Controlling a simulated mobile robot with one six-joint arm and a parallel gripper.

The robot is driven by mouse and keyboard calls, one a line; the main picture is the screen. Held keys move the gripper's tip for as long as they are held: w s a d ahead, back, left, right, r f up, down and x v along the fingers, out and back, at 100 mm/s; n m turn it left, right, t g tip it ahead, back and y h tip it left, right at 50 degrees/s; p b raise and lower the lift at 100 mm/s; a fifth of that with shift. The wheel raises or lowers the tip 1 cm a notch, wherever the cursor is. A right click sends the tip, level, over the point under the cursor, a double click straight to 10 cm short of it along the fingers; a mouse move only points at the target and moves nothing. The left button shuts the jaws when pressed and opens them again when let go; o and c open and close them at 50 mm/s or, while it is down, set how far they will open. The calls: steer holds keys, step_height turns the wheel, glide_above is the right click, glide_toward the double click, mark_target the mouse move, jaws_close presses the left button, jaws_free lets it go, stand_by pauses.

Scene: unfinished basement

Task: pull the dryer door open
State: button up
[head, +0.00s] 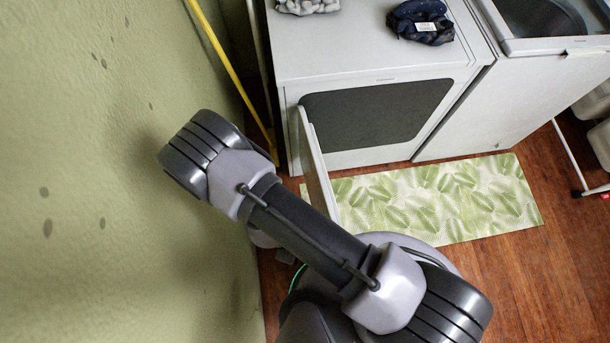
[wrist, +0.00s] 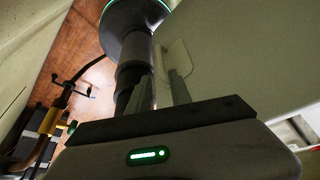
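The dryer (head: 300,45) is a white machine near the green wall, with a dark front opening (head: 378,115). Its door (head: 314,160) stands swung out from the left side of the opening, seen nearly edge-on in the head view. In the wrist view the door appears to be the large pale panel (wrist: 235,55) on the right. My gripper (wrist: 169,80) shows two fingers with a narrow gap between them, beside this panel; contact cannot be told. A small pale plate (wrist: 176,58) shows near the fingertips. In the head view my arm hides the gripper and the door's lower part.
A second white machine (head: 520,95) stands right of the dryer. A leaf-patterned mat (head: 440,200) lies on the wooden floor before them. The green wall (head: 90,170) is close on the left, with a yellow pole (head: 222,55) leaning there. Dark cloth (head: 420,22) lies on the dryer.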

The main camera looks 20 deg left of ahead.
steer(key=shift+a+r, duration=0.2)
steer(key=shift+r, duration=0.15)
